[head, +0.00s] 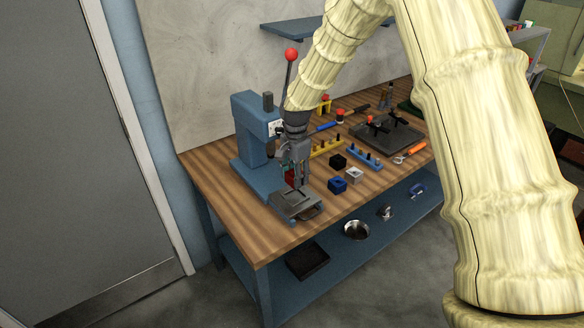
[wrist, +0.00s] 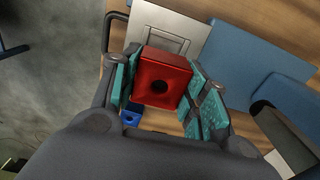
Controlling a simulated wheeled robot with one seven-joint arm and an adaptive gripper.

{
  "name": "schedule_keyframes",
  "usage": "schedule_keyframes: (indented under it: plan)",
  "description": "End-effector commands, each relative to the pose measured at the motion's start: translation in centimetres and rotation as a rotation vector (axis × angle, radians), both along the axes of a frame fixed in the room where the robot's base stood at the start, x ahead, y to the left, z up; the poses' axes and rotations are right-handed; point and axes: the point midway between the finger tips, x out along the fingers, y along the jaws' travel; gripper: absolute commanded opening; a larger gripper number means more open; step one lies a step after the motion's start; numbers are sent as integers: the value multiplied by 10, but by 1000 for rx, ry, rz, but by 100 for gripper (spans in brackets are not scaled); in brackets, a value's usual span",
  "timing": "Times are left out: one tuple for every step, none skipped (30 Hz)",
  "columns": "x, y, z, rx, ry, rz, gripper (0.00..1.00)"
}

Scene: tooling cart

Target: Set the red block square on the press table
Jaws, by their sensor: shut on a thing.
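The red block (wrist: 160,72), with a round dark hole in its face, sits between the teal finger pads of my gripper (wrist: 158,88) in the wrist view. My gripper (head: 299,178) is shut on it. In the head view only a small red part of the block (head: 289,176) shows beside the fingers. The grey plate in front of the press, apparently the press table (head: 293,205), shows past the block in the wrist view (wrist: 152,22). The block overlaps the plate's near part there; I cannot tell whether they touch.
The blue press (head: 248,125) with a red-knobbed lever (head: 291,55) stands close behind my gripper. A blue block (head: 337,185), a black block (head: 338,161) and a grey block (head: 354,175) lie to the right. A dark fixture plate (head: 388,135) stands farther back. The bench's front left is clear.

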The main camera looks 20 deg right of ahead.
Motion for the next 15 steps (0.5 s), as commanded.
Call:
schedule_keyframes:
  plan:
    - [2,0,2,-1,0,-12,13]
    - [2,0,3,-1,0,-18,13]
    - [3,0,3,0,0,-22,13]
    - [3,0,2,0,1,-24,13]
    - [3,0,2,0,1,-24,13]
    - [3,-1,0,0,1,-25,13]
    - [2,-2,-1,0,1,-25,13]
    - [2,-2,-2,0,1,-25,13]
    - [2,-2,-4,0,1,-24,13]
    - [2,-2,-6,0,1,-24,13]
    - [2,-2,-8,0,1,-24,13]
    - [2,-2,-10,0,1,-24,13]
    - [2,-2,-12,0,1,-23,13]
    - [2,-2,-15,0,1,-23,13]
    - [2,-1,-18,0,1,-22,13]
